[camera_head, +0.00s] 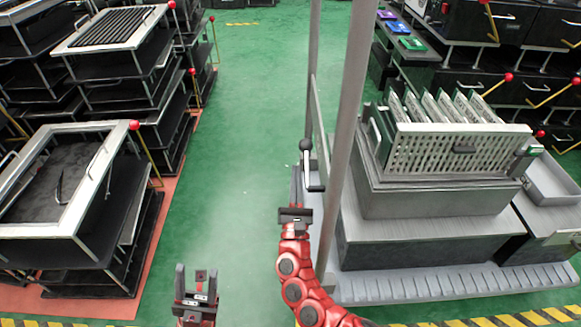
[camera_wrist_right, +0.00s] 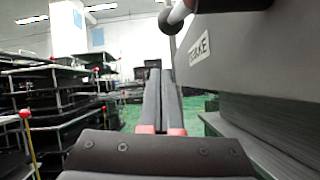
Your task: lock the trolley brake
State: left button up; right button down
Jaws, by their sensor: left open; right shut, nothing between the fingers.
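The trolley (camera_head: 450,285) is grey, with tall posts, and stands at right in the head view. Its brake lever (camera_head: 306,146) has a dark round knob and a light shaft standing upright on the trolley's left side. In the right wrist view, part of the lever (camera_wrist_right: 178,14) shows at the top edge, above a BRAKE label (camera_wrist_right: 200,48) on a grey panel. My right gripper (camera_head: 297,172) is shut and empty, just left of the lever and slightly below its knob. Its closed fingers (camera_wrist_right: 162,75) point forward beside the panel. Whether they touch the lever is unclear. My left gripper (camera_head: 196,270) is open and empty, low in the head view.
A perforated crate (camera_head: 455,150) sits on grey boxes on the trolley. Dark rack carts (camera_head: 70,235) with red-knobbed levers stand at left. Green floor (camera_head: 235,140) is free between them and the trolley. Yellow-black striping runs along the front.

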jog(key=p+v, duration=0.2)
jog(key=v, duration=0.6)
jog(key=shift+s+d+r, duration=0.2)
jog(key=shift+s+r, duration=0.1)
jog(key=shift+s, duration=0.05)
